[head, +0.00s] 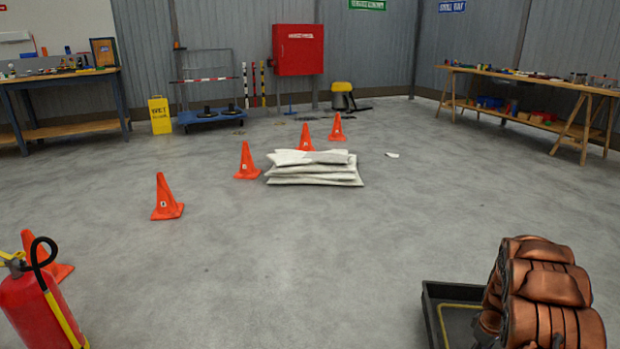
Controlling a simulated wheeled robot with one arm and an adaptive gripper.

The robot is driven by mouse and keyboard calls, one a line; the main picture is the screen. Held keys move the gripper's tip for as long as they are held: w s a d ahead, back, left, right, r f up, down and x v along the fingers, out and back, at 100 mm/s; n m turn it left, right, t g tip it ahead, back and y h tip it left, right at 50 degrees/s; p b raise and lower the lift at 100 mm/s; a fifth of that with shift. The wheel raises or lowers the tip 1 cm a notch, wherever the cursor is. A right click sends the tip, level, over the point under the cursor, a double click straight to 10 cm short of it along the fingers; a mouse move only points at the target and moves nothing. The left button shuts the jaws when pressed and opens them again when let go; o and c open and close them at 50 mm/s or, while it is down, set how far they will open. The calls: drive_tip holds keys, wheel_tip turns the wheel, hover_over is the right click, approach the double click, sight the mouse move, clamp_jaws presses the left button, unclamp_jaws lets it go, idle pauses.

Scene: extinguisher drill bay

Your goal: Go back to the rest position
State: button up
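A red fire extinguisher (38,305) with a black hose and a yellow strip stands close by at the lower left, cut off by the picture's edge. No rest position is marked in the picture.
Orange cones (166,199) run from the left toward the back. A stack of pale sacks (314,174) lies mid-floor. Workbenches (60,75) (530,78) stand left and right; a red cabinet (298,50) hangs at the back.

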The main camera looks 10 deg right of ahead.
drive_tip(key=s+a+r+m+p, duration=0.15)
drive_tip(key=a+r+p, duration=0.5)
drive_tip(key=r, duration=0.75)
drive_tip(key=s+a+r+p, duration=0.3)
drive_tip(key=a+r+p, duration=0.35)
drive_tip(key=r, duration=0.65)
drive_tip(key=s+a+r+m+p, duration=0.1)
drive_tip(key=s+a+r+p, duration=0.3)
drive_tip(key=a+r, duration=0.75)
drive_tip(key=s+a+r+p, duration=0.4)
drive_tip(key=s+r+p, duration=0.1)
drive_tip(key=s+r, duration=0.2)
drive_tip(key=s+a+r+m+g+p, duration=0.1)
drive_tip(key=s+a+r+p, duration=0.3)
drive_tip(key=r, duration=0.6)
drive_tip(key=s+a+r+p, duration=0.5)
drive_tip(key=s+r+p, duration=0.2)
drive_tip(key=s+r, duration=0.2)
drive_tip(key=shift+s+m+g+p, duration=0.3)
drive_tip(key=shift+s+m+p, duration=0.05)
drive_tip(key=shift+s, duration=0.45)
